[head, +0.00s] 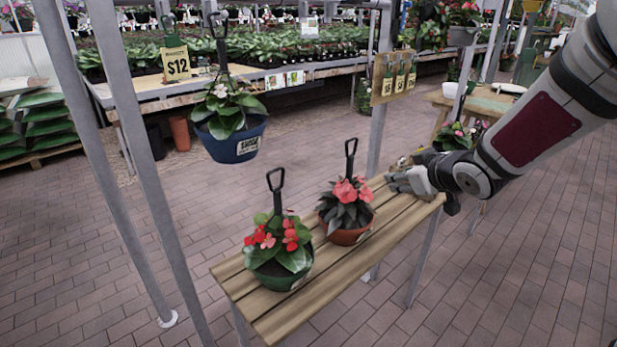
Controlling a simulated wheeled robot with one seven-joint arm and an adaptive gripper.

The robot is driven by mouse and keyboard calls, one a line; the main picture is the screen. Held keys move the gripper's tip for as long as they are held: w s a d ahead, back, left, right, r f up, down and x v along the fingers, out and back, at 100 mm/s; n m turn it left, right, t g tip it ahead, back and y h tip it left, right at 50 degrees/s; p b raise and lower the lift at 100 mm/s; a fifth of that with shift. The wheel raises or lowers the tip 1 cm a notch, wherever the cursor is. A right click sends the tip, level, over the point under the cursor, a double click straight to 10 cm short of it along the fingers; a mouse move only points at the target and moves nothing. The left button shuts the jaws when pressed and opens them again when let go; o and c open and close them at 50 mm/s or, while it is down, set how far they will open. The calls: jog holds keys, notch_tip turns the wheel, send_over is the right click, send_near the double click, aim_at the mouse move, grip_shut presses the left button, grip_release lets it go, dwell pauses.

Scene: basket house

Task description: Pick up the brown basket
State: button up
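The brown basket (347,235) is a terracotta-coloured pot with pink flowers, dark leaves and an upright dark hook handle (351,155). It stands upright on the slatted wooden bench (300,313), near the middle of the head view. My gripper (393,180) is to the right of the basket, over the far right part of the bench, pointing left. It appears apart from the basket. Its fingers are small and seen from the side, so whether they are open or shut cannot be told.
A green basket (280,277) with red flowers stands to the left on the same bench. A blue basket (231,147) hangs behind it. Grey metal posts (153,190) rise at the left, and another post (378,100) stands behind the bench. The brick floor at right is open.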

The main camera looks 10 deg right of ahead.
aim_at(352, 167)
jog(key=w+a+f+n+t+y+b, duration=0.15)
jog(key=w+f+t+y+b, duration=0.25)
jog(key=f+y+b, duration=0.45)
jog(key=shift+t+y, duration=0.3)
jog(key=shift+y, duration=0.65)
jog(key=x, duration=0.4)
jog(key=r+x, duration=0.1)
jog(key=x, duration=0.8)
jog(key=shift+r, duration=0.35)
grip_shut()
jog(key=shift+r, duration=0.15)
